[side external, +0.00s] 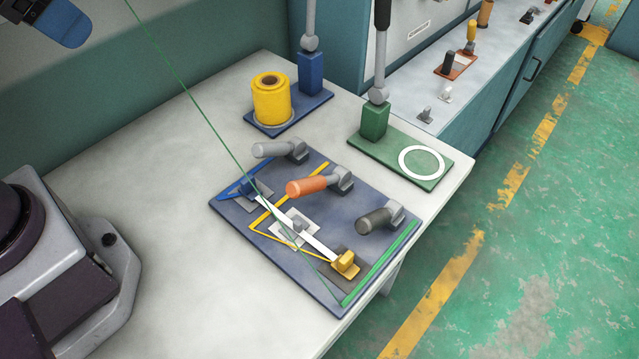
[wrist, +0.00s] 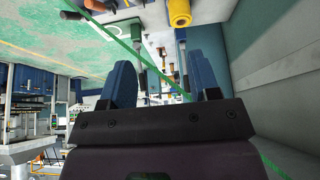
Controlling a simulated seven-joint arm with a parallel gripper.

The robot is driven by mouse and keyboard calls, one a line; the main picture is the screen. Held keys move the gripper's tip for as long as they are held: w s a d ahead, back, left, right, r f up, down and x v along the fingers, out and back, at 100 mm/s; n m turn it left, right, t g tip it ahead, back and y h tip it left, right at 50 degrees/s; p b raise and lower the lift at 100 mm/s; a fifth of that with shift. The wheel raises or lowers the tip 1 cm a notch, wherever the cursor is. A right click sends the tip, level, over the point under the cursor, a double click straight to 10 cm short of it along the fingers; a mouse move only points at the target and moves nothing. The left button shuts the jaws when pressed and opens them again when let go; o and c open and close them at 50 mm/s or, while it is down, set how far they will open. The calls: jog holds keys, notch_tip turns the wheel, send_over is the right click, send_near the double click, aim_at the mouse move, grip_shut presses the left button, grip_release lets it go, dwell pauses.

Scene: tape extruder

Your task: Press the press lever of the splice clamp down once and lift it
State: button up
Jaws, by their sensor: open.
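The splice clamp is a dark blue base plate (side external: 232,215) on the white table. Three levers with thick handles stand along its far side: grey (side external: 272,149), orange (side external: 307,187) and black (side external: 375,220). All handles lie roughly level, pointing left over the plate; I cannot tell which is the press lever. My gripper (side external: 68,30) is partly visible at the upper left, high above and well away from the clamp. In the wrist view its two blue fingers (wrist: 163,82) are apart and empty.
A yellow roll (side external: 271,98) on a blue stand and a green stand (side external: 400,163) with a white ring (side external: 422,162) are behind the plate. A thin green line (side external: 190,95) slants down to the plate. The table (side external: 150,190) left of the plate is clear.

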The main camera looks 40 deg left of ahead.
jog(key=shift+c, duration=0.4)
jog(key=m+g, duration=0.1)
jog(key=g, duration=0.5)
send_over(305, 181)
jog(key=s, duration=0.1)
jog(key=f, duration=1.6)
jog(key=shift+s+a+f, duration=0.2)
jog(key=shift+a, duration=0.15)
jog(key=shift+n, duration=0.5)
jog(key=f, duration=0.4)
jog(key=w+f, duration=0.1)
jog(key=f, duration=0.7)
jog(key=shift+w+d, duration=0.25)
jog(key=shift+d, duration=0.05)
